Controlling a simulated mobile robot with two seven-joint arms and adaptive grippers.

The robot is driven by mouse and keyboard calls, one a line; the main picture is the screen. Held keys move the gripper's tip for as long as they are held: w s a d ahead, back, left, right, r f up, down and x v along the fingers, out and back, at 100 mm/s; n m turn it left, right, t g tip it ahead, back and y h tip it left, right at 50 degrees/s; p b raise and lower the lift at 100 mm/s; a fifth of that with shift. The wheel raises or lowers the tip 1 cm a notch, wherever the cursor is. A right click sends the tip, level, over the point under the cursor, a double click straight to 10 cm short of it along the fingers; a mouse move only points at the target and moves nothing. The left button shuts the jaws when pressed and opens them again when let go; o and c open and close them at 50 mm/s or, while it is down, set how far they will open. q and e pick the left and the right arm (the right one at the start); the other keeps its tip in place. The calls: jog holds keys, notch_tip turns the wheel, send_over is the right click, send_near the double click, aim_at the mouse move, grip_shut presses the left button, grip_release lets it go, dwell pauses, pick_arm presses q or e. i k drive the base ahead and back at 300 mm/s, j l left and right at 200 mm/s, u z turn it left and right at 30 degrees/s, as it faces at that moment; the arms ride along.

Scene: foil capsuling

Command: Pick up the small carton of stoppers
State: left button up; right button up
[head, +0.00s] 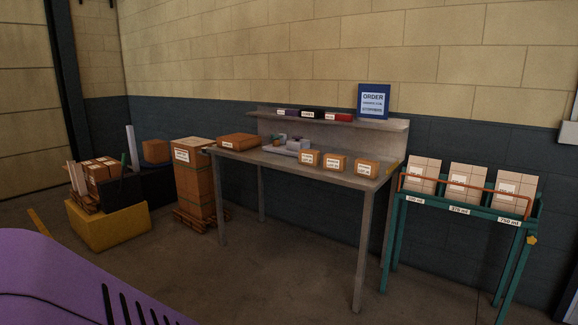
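Three small brown cartons stand in a row on the right half of a grey workbench (290,172): a left one (309,158), a middle one (335,165) and a right one (366,168). Each has a white label too small to read, so I cannot tell which holds stoppers. A blue sign (374,101) on the bench's back shelf shows "ORDER" at the top and a last line that looks like "STOPPERS". Neither of my grippers is in view.
A larger flat carton (239,141) lies at the bench's left end. Stacked cartons (194,180) on a pallet and a yellow block (110,228) stand to the left. Floor before the bench is clear.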

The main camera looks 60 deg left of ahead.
aim_at(364, 168)
jog(key=i+j+u, duration=0.1)
jog(key=u, duration=0.35)
jog(key=i+j+u, duration=0.15)
jog(key=u, duration=0.25)
jog(key=i+j+u, duration=0.2)
jog(key=u, duration=0.25)
jog(key=i+j, duration=0.2)
jog(key=i, duration=0.35)
